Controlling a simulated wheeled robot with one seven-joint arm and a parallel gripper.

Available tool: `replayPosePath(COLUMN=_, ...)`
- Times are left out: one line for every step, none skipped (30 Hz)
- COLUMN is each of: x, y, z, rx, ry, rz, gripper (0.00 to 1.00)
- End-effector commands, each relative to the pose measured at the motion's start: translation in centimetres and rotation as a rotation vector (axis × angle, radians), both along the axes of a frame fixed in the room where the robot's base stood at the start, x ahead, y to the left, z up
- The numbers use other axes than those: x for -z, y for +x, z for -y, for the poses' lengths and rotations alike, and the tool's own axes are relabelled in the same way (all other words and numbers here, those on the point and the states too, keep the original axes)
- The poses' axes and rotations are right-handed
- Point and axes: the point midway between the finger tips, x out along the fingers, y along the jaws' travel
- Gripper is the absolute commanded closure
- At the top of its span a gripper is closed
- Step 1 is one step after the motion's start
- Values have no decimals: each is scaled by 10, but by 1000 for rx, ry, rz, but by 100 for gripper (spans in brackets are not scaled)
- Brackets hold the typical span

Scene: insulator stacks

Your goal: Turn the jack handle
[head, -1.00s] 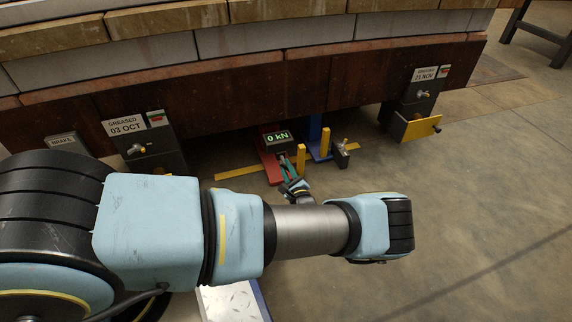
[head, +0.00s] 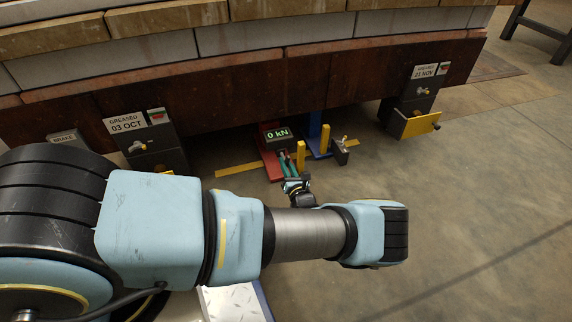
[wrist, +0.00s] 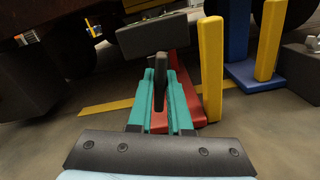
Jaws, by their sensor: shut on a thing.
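The jack is a low red body (head: 271,168) under the wooden beam, with a dark display box (head: 278,134) on top reading "0 kN". The red body also shows in the wrist view (wrist: 187,105), partly hidden by my fingers, with the back of the box above. The jack handle is a short dark bar (wrist: 160,68) standing between my fingers in the wrist view. My gripper (wrist: 159,83) has teal fingers and is shut on the handle. In the head view my gripper (head: 285,159) reaches the front of the jack, and the handle is too small to make out there.
A yellow post (head: 301,156) stands close to the right of the jack. A blue stand with another yellow post (head: 325,141) is farther right, beside a small grey block (head: 340,152). A yellow floor strip (head: 237,171) runs left. Open floor lies right.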

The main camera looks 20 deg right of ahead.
Motion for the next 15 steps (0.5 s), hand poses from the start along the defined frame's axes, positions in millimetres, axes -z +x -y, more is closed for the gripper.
replayPosePath(x=2, y=0, z=0, rx=0, ry=44, rz=3, gripper=100)
replayPosePath(x=2, y=0, z=0, rx=0, ry=72, rz=7, gripper=100)
replayPosePath(x=2, y=0, z=0, rx=0, ry=109, rz=11, gripper=100)
replayPosePath(x=2, y=0, z=0, rx=0, ry=138, rz=15, gripper=100)
replayPosePath(x=2, y=0, z=0, rx=0, ry=166, rz=18, gripper=100)
replayPosePath(x=2, y=0, z=0, rx=0, ry=204, rz=23, gripper=100)
replayPosePath(x=2, y=0, z=0, rx=0, ry=232, rz=26, gripper=100)
replayPosePath(x=2, y=0, z=0, rx=0, ry=259, rz=30, gripper=100)
replayPosePath(x=2, y=0, z=0, rx=0, ry=296, rz=34, gripper=100)
replayPosePath(x=2, y=-1, z=0, rx=1, ry=323, rz=37, gripper=100)
replayPosePath(x=2, y=-1, z=0, rx=1, ry=349, rz=40, gripper=100)
replayPosePath(x=2, y=-1, z=0, rx=1, ry=382, rz=44, gripper=100)
replayPosePath(x=2, y=-1, z=0, rx=1, ry=407, rz=47, gripper=100)
replayPosePath(x=2, y=-1, z=0, rx=1, ry=432, rz=49, gripper=100)
replayPosePath(x=2, y=-1, z=0, rx=1, ry=463, rz=54, gripper=100)
